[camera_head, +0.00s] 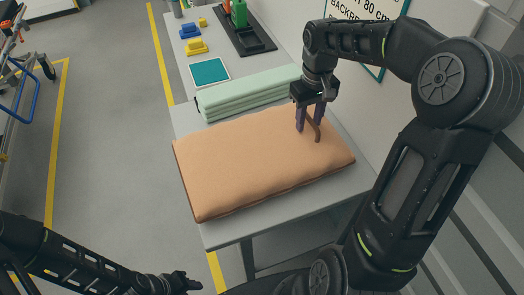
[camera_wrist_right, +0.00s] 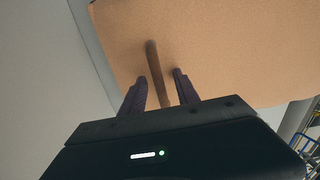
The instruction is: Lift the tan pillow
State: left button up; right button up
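The tan pillow (camera_head: 245,165) lies flat on a grey table and also fills the top of the right wrist view (camera_wrist_right: 235,50). A brown strap (camera_head: 314,128) stands up near its right end; it shows in the right wrist view too (camera_wrist_right: 155,65). My right gripper (camera_head: 309,124) points down over that end, its two fingers apart on either side of the strap. In the right wrist view, gaps show between the strap and both fingers (camera_wrist_right: 159,77). My left gripper (camera_head: 184,282) is low in the head view, away from the pillow; its fingers are too small to read.
A folded pale green stack (camera_head: 248,92) lies just behind the pillow on the table (camera_head: 222,233). Beyond it are a teal panel (camera_head: 209,72), blue and yellow pieces (camera_head: 195,46) and a black tray (camera_head: 246,40). A wall with a sign (camera_head: 362,12) borders the right.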

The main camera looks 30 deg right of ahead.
grip_shut()
dwell(0.4)
dwell(1.1)
